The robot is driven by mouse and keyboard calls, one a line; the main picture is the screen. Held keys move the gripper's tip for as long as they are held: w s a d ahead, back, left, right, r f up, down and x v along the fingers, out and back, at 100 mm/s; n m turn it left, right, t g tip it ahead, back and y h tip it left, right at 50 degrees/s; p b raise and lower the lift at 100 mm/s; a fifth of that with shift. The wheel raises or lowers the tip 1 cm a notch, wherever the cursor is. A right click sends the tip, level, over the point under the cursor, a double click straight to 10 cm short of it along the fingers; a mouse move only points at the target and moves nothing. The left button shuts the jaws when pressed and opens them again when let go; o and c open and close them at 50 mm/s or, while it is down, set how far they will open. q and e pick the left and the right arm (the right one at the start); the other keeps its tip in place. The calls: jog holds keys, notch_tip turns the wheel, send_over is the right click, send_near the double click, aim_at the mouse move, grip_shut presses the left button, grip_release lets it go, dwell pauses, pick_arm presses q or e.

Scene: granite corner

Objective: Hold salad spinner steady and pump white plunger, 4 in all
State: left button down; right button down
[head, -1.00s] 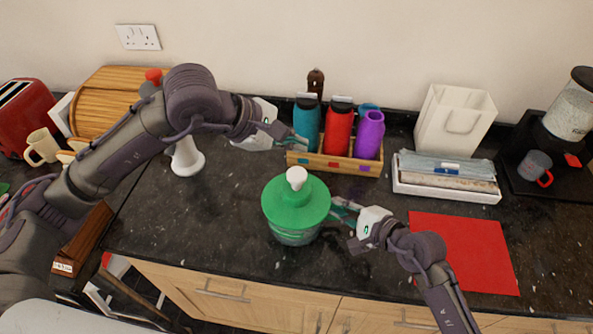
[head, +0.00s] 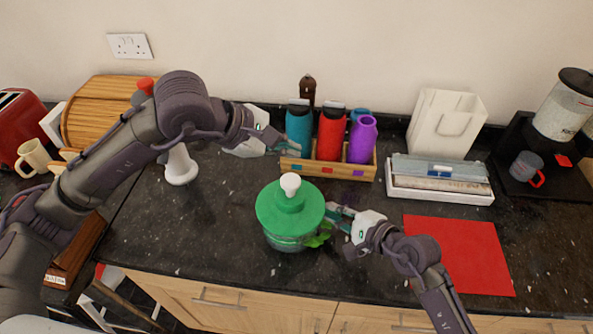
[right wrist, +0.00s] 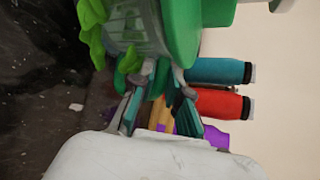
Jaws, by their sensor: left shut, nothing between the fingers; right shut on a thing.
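The salad spinner has a green lid (head: 290,211) and a clear bowl, and stands upright on the dark counter. Its white plunger (head: 290,184) sticks up from the lid's centre. Green leaves (head: 319,238) show at the bowl's right side, and also in the right wrist view (right wrist: 92,25). My right gripper (head: 331,213) is shut on the spinner's right side; in the right wrist view its fingers (right wrist: 158,78) meet the spinner's edge, with the exact contact partly hidden. My left gripper (head: 284,146) is shut and empty, behind and above the plunger, apart from it, near the teal bottle.
A wooden box (head: 347,170) with teal (head: 298,128), red (head: 331,134) and purple (head: 362,140) bottles stands close behind the spinner. A red mat (head: 462,255) lies to the right. A white tray (head: 440,195) is behind it.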

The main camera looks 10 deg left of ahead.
jog(key=shift+s+d+f, duration=0.1)
jog(key=shift+s+f, duration=0.1)
jog(key=shift+f, duration=0.4)
pick_arm(q)
jog(key=shift+w+f, duration=0.1)
pick_arm(e)
jog(key=c, duration=1.1)
grip_release()
jog(key=shift+w, duration=0.1)
pick_arm(q)
jog(key=shift+w, duration=0.1)
pick_arm(e)
jog(key=shift+w+r, duration=0.15)
jog(key=shift+r, duration=0.1)
jog(key=v, duration=1.2)
pick_arm(q)
jog(key=shift+d, duration=0.1)
pick_arm(e)
jog(key=shift+d, duration=0.1)
